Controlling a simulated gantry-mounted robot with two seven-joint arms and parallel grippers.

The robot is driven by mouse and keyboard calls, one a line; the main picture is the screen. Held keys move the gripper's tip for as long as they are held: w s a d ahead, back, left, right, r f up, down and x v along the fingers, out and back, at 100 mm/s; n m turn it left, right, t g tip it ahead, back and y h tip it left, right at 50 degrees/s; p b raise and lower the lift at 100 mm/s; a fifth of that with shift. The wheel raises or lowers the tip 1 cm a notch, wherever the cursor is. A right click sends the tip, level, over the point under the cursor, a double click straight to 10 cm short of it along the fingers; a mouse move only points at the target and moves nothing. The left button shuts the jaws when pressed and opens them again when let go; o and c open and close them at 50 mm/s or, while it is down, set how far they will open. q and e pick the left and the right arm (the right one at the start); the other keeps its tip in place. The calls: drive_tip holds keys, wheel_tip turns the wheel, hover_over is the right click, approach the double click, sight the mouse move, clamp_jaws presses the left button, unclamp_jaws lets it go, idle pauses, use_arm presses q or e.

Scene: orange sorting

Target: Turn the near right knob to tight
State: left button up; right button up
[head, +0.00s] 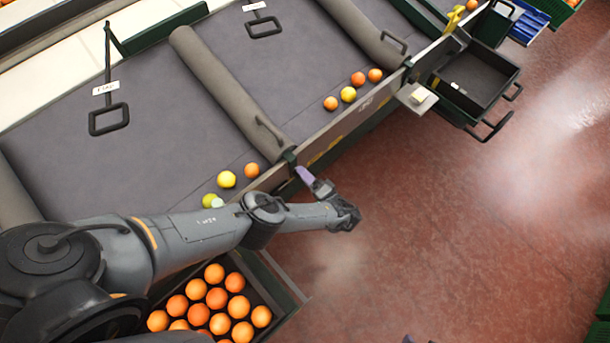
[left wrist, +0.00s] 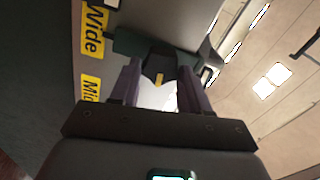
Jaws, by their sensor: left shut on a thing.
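My left gripper (head: 304,175) is at the outer side of the long board, by the front end of the padded roller. In the left wrist view its two purple fingers (left wrist: 161,88) stand on either side of a dark knob (left wrist: 159,62) and are shut on it. The knob bears a short yellow mark, seen between the fingers. Yellow labels reading "Wide" (left wrist: 94,17) and "Mid" (left wrist: 90,90) show on the panel to the left; I see no "tight" label. The knob cannot be made out in the head view. My right gripper is not in view.
Several oranges fill a crate (head: 285,275) below my arm. Yellow and orange fruit lie on the grey sloped beds along the board (head: 345,130). A black tray (head: 478,80) sticks out at the upper right.

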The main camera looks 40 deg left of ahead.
use_arm(q)
drive_tip(key=shift+m, duration=1)
drive_tip(key=o, duration=1.1)
drive_tip(key=shift+c, duration=0.2)
drive_tip(key=s+d+b, duration=0.1)
drive_tip(key=d+b, duration=0.1)
drive_tip(key=d, duration=0.8)
drive_tip(key=shift+s+d+b, duration=0.2)
drive_tip(key=shift+d+b, duration=0.15)
drive_tip(key=shift+d, duration=0.05)
